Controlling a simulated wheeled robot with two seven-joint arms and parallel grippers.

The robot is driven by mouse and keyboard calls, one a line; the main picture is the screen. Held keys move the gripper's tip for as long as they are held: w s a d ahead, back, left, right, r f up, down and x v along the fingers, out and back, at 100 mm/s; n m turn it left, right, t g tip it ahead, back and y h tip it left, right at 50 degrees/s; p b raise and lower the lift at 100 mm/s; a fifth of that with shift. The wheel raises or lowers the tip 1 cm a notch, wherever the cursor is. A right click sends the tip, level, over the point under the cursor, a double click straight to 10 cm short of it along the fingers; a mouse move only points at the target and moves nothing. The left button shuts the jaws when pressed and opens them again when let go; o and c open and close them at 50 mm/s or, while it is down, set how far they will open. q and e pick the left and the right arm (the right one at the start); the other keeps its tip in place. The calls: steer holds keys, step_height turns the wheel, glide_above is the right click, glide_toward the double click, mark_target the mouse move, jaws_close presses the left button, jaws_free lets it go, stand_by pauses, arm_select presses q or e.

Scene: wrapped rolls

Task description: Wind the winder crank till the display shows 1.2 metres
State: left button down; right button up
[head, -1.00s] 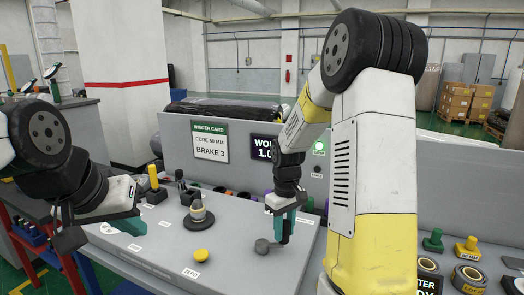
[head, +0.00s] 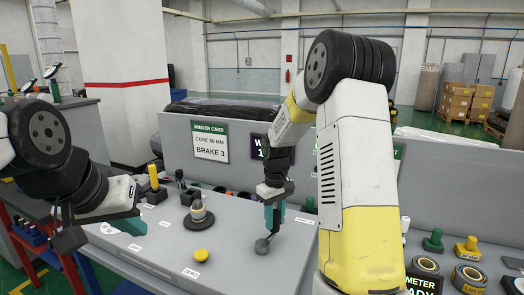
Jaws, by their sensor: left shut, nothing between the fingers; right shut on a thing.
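The winder crank (head: 262,246) is a small grey hub with a short arm on the front right of the grey bench top. My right gripper (head: 271,228) points down and is shut on the crank's handle, which its fingers mostly hide. The dark wound-length display (head: 257,146) is on the upright panel behind. My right arm covers most of it; only a "W" and a leading "1" show, so the full reading is hidden. My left gripper (head: 130,225) is shut and empty over the left end of the bench, away from the crank.
A yellow button (head: 200,256) with a label and a dark spindle base (head: 198,222) stand left of the crank. A green winder card (head: 210,140) reads core 50 mm, brake 3. Labelled rolls (head: 468,278) and coloured knobs (head: 466,247) sit at the right.

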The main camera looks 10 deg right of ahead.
steer(key=shift+w+a, duration=0.75)
steer(key=shift+a, duration=0.25)
steer(key=shift+w+a, duration=0.15)
steer(key=shift+a, duration=0.5)
steer(key=shift+w+a, duration=0.15)
steer(key=shift+a, duration=0.45)
steer(key=o, duration=2)
steer(key=shift+d, duration=0.1)
step_height(320, 180, up, 10)
